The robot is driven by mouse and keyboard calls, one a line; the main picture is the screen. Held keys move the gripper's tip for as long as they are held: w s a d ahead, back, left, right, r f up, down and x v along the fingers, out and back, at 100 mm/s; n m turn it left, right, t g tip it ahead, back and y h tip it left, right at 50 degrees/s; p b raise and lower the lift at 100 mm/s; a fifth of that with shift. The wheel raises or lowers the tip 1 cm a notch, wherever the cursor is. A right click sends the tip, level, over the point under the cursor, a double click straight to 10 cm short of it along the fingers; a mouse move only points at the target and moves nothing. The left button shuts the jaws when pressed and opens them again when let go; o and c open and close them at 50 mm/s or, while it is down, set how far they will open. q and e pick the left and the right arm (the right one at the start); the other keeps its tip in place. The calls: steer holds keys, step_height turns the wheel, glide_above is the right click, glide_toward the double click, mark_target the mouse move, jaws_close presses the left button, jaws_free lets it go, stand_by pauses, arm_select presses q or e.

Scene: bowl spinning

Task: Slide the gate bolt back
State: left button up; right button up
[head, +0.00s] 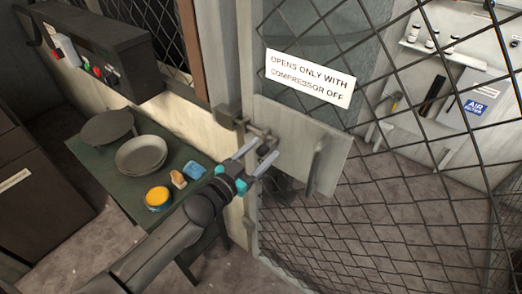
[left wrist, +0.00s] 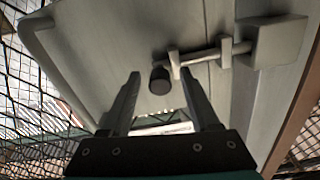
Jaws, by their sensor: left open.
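The gate bolt (head: 262,133) is a thin metal rod on the pale plate of the mesh gate. In the left wrist view the bolt (left wrist: 203,55) runs through two brackets (left wrist: 226,52) and reaches the square grey box (left wrist: 276,42) on the post side. A dark round knob (left wrist: 160,82) sits at the bolt's other end. My left gripper (head: 266,148) is open just in front of the bolt. In the left wrist view the knob appears between the open fingers (left wrist: 161,76); I see no finger closed on it. My right gripper is out of view.
The gate plate (head: 296,132) carries a bar handle (head: 316,168) and sits below a white sign (head: 310,78). A green table (head: 128,178) with a grey bowl (head: 141,154), a yellow tin (head: 158,198) and a blue item (head: 194,170) stands left of the gate, near my arm.

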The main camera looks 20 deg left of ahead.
arm_select(q)
steer(key=shift+w, duration=0.1)
jaws_close()
stand_by(0.6)
steer(key=shift+d, duration=0.1)
stand_by(0.8)
